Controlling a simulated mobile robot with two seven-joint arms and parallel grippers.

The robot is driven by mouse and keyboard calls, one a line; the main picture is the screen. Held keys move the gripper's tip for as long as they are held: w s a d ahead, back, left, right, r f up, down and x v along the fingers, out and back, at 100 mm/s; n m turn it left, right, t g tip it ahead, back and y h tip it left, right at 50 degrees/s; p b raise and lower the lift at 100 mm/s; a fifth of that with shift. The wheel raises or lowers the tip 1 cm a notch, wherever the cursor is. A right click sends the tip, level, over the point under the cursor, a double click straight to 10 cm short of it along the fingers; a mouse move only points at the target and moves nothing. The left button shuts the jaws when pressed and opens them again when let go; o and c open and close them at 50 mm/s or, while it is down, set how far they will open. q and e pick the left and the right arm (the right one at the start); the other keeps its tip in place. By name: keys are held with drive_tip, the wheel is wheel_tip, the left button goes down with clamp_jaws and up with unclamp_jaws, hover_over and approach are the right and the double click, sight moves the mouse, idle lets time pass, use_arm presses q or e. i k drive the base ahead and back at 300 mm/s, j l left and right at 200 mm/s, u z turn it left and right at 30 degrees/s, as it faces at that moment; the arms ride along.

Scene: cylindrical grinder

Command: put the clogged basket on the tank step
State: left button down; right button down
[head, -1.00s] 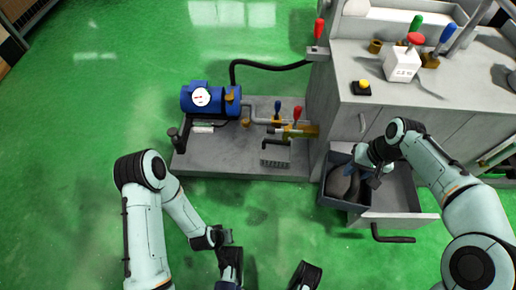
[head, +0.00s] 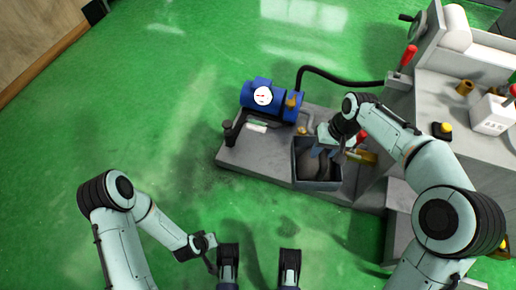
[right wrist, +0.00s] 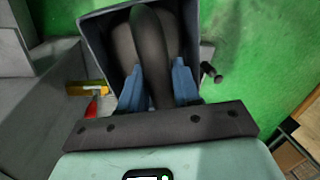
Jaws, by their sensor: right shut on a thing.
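The clogged basket is a dark blue-grey open box (head: 302,180) with a dark mass inside and a dark curved handle. In the head view it is over the front right part of the grey tank step (head: 245,156); I cannot tell whether it touches the step. My right gripper (head: 328,148) reaches down into it from above. In the right wrist view the blue fingers of my right gripper (right wrist: 160,85) are shut on the handle of the basket (right wrist: 92,30). My left gripper (head: 209,262) hangs low over the floor at bottom centre, apart from everything; its fingers are unclear.
A blue pump (head: 258,97) with a gauge stands at the back of the step, with a black hose to the machine. A red-handled valve (head: 362,137) is close beside the basket on the right. The grey cabinet (head: 460,110) stands at right. The green floor is clear at left.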

sight(258, 153)
drive_tip(key=i+j, duration=1.35)
drive_tip(key=j, duration=0.15)
